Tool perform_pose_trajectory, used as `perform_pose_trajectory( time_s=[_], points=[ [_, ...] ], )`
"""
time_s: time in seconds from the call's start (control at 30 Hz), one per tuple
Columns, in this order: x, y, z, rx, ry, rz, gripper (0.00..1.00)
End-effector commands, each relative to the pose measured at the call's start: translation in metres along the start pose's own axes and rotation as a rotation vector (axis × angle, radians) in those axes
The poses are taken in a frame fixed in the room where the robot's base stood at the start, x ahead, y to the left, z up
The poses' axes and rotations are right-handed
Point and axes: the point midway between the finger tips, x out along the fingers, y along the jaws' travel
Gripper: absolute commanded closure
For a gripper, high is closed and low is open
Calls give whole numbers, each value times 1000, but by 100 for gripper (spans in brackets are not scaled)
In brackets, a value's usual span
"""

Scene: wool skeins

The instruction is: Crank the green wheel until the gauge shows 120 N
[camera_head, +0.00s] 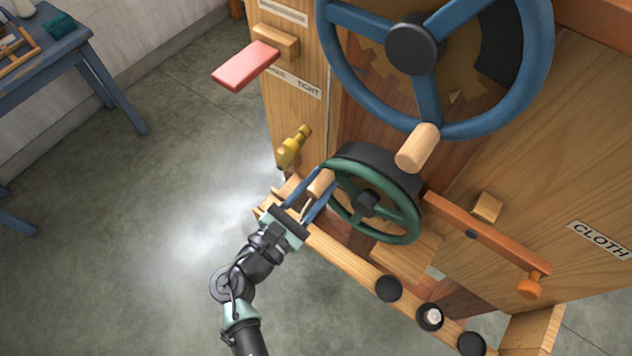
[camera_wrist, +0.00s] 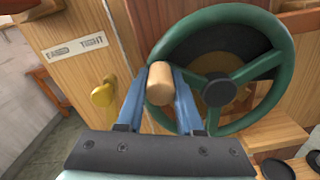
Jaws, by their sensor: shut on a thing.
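The green wheel (camera_head: 372,199) has spokes, a black hub and a wooden crank handle (camera_head: 320,185) at its upper left rim. It fills the right of the wrist view (camera_wrist: 216,62), where the handle (camera_wrist: 159,84) is near the middle. My gripper (camera_head: 314,194) has blue fingers, which lie on both sides of the handle and are shut on it. No gauge reading can be made out in either view.
A larger blue wheel (camera_head: 427,112) with its own wooden handle (camera_head: 418,147) stands above. A yellow knob (camera_head: 293,147) and a pink paddle (camera_head: 245,66) are to the left. An orange lever (camera_head: 485,233) is to the right. Black knobs (camera_head: 388,288) line the lower rail. A blue table (camera_head: 60,60) stands far left.

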Motion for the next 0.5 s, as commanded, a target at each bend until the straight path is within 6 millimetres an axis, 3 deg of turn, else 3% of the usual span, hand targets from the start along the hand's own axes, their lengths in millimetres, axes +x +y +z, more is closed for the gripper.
perform_pose_trajectory(
  time_s=[0.23, 0.27, 0.4, 0.5],
  points=[
    [0, 0, 2, 11, -1, 0, 100],
    [0, 0, 2, 11, -1, 0, 61],
    [0, 0, 1, 10, -1, 0, 36],
    [0, 0, 1, 9, -1, 0, 34]
  ],
)
